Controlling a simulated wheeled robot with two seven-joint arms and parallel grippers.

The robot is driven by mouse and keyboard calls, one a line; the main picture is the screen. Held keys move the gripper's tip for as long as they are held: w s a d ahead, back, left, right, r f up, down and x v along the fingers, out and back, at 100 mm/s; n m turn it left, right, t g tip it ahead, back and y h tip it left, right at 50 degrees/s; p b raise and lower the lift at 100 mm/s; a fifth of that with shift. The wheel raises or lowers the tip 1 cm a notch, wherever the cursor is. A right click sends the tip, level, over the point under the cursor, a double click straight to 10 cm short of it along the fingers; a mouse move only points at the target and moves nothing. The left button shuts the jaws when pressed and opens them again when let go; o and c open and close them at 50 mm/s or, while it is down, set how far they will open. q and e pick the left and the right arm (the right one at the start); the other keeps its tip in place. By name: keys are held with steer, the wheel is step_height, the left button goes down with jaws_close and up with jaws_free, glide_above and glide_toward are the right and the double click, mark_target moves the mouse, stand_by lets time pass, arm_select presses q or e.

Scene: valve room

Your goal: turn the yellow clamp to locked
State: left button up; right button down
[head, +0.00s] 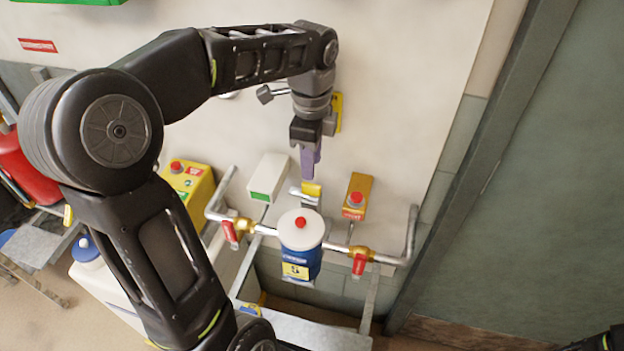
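The yellow clamp (312,189) looks like a small yellow piece by a metal bracket, just behind the white-topped blue canister (300,245). My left gripper (309,168) points down with purple fingertips just above the yellow clamp. I see the fingers nearly edge-on, so I cannot tell whether they are open or touching the clamp. Only a dark piece of my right arm shows in the bottom right corner; its gripper is out of view.
Pipes with red-handled valves (230,233) and (359,264) run either side of the canister. A white box (268,177) and an orange box with a red button (356,197) flank the clamp. A yellow box (188,182) stands left; a grey door (530,200) is right.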

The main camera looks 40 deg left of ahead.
mark_target(311, 185)
arm_select(q)
step_height(311, 185, down, 7)
steer(key=shift+r+p, duration=0.1)
steer(key=shift+p, duration=0.25)
steer(key=shift+c, duration=0.4)
jaws_close()
